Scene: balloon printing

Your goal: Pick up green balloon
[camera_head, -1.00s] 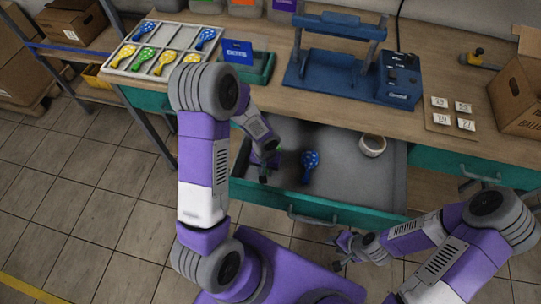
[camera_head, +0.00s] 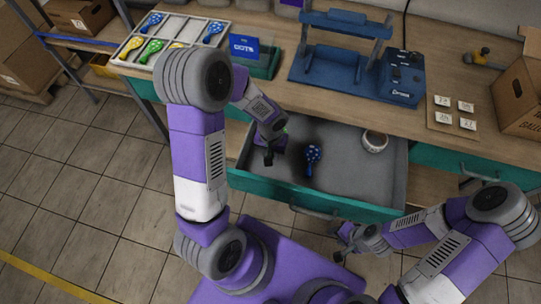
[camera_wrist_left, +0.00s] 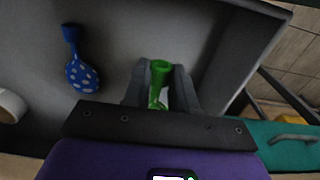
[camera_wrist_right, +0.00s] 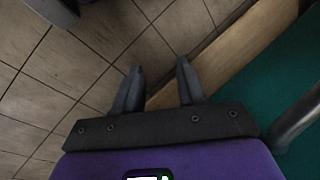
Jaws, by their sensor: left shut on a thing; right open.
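A green balloon (camera_wrist_left: 160,75) is between the fingers of my left gripper (camera_wrist_left: 162,85), which is shut on it over the open drawer (camera_head: 350,180). In the head view the left gripper (camera_head: 268,156) is above the left part of the drawer, and the balloon is mostly hidden by it. Another green balloon (camera_head: 152,50) lies in the sorting tray (camera_head: 190,28) at the back left. My right gripper (camera_wrist_right: 158,85) is open and empty over the floor in front of the bench.
A blue dotted balloon (camera_head: 313,158) and a tape roll (camera_head: 374,141) lie in the drawer. Yellow and blue balloons are in the tray. A blue printing machine (camera_head: 345,50) stands on the bench. A cardboard box (camera_head: 517,98) is at the right.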

